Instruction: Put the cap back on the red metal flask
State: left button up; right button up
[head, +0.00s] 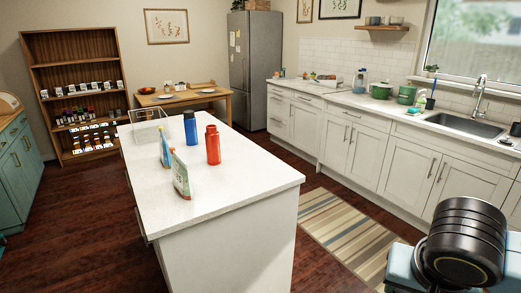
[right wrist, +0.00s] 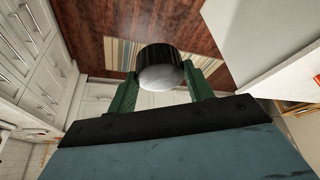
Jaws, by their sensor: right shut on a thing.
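The red metal flask (head: 213,147) stands upright on the white island, near its right edge. Its narrower top is also red; I cannot make out the opening. In the right wrist view, my right gripper (right wrist: 160,72) is shut on a black cap (right wrist: 158,54) with ribbed sides and a grey flat face turned to the camera. The cap sits between the two green fingers, held over the floor. In the head view my right arm is at the bottom right, away from the island, and the cap does not show. My left gripper is not in view.
On the island (head: 235,190), a blue bottle (head: 190,128) stands just behind-left of the flask, with two upright packets (head: 181,176) (head: 165,148) and a clear box (head: 146,127) to the left. The island's near-right part is clear. A striped rug (head: 335,232) lies between island and counter.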

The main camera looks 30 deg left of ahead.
aim_at(212, 135)
jog(key=u, duration=1.25)
jog(key=i, duration=1.65)
jog(key=u, duration=0.05)
